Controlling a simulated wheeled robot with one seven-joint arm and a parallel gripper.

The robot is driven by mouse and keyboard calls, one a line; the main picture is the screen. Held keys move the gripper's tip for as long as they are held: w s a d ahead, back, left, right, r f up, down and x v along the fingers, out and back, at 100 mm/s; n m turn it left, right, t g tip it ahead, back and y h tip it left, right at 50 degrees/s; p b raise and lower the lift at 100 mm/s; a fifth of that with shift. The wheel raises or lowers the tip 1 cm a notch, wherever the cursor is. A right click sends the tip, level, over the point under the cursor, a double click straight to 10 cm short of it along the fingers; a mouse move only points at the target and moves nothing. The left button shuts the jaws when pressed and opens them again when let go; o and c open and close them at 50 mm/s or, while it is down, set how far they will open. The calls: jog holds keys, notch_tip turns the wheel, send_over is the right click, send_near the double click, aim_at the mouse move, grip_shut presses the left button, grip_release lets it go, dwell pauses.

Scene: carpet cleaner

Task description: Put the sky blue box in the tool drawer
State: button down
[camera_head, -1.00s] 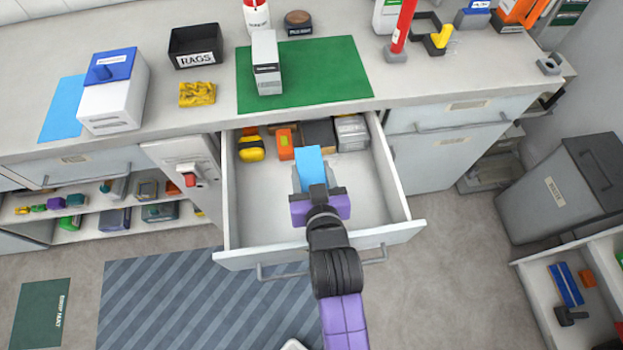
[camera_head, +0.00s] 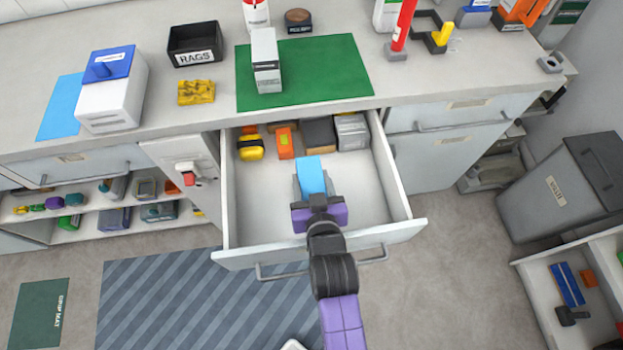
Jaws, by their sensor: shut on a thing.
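The sky blue box (camera_head: 311,173) is between the fingers of my gripper (camera_head: 312,186), which is shut on it. Box and gripper are over the bare front-middle part of the open tool drawer (camera_head: 262,222), inside its walls as seen from above. I cannot tell whether the box touches the drawer floor. In the drawer's back row are a yellow and black tool (camera_head: 250,148), an orange item (camera_head: 285,142), a dark box (camera_head: 319,133) and a grey box (camera_head: 352,131).
The drawer floor is clear left and right of my gripper. The counter (camera_head: 420,80) above holds a green mat (camera_head: 335,72), a black rags bin (camera_head: 195,44) and a white box with a blue lid (camera_head: 112,88). A grey waste bin (camera_head: 555,195) stands at right.

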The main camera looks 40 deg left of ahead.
jog(key=shift+f, duration=0.15)
jog(key=c, duration=0.6)
grip_release()
jog(key=shift+r, duration=0.3)
jog(key=v, duration=1.2)
jog(key=shift+r, duration=0.35)
